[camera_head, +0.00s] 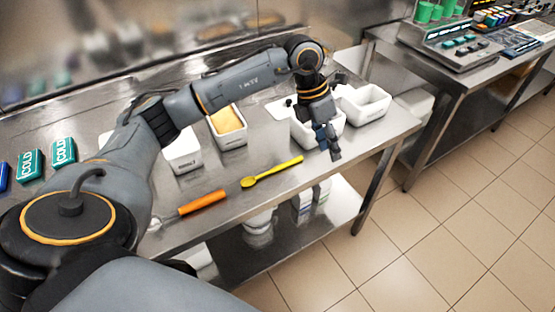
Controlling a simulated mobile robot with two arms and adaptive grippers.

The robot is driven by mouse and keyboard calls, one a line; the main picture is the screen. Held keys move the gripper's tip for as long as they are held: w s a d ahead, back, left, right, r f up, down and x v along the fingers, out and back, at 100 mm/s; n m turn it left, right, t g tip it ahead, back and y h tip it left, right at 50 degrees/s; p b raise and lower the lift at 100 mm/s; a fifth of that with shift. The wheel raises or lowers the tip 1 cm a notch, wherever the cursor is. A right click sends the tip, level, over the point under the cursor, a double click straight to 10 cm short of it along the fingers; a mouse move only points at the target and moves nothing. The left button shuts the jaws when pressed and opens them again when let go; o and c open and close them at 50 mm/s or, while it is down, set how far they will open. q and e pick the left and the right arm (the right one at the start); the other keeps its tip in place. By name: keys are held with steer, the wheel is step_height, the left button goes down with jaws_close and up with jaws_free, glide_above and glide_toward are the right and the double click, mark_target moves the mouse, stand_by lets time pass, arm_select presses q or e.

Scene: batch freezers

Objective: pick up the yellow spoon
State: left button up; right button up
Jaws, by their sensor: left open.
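The yellow spoon (272,172) lies on the steel table near its front edge. Its bowl end points to the left and its handle to the upper right. My left gripper (329,148) is open and points down, to the right of the spoon's handle end and apart from it. The gripper is in front of a white container and hides part of it. My right gripper is not in view.
An orange-handled tool (202,203) lies left of the spoon. White containers stand behind, one with yellow content (226,119), another empty at right (366,103). Teal COLD packs (63,152) lie at left. The steel table's (225,177) front edge is close to the spoon.

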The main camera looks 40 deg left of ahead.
arm_select(q)
steer(key=a+r+n+y, duration=0.15)
steer(key=a+y, duration=0.25)
steer(key=a, duration=0.6)
steer(key=p, duration=0.2)
glide_above(287, 163)
steer(key=shift+g, duration=0.4)
step_height(287, 163, down, 7)
steer(key=shift+w+a+r, duration=0.1)
steer(key=shift+w+a, duration=0.05)
steer(key=f, duration=0.1)
steer(key=f+p, duration=0.1)
steer(key=f, duration=0.3)
steer(key=shift+s+f+p, duration=0.2)
steer(key=shift+s+p, duration=0.05)
steer(key=shift+p, duration=0.1)
steer(key=shift+f, duration=0.25)
jaws_close()
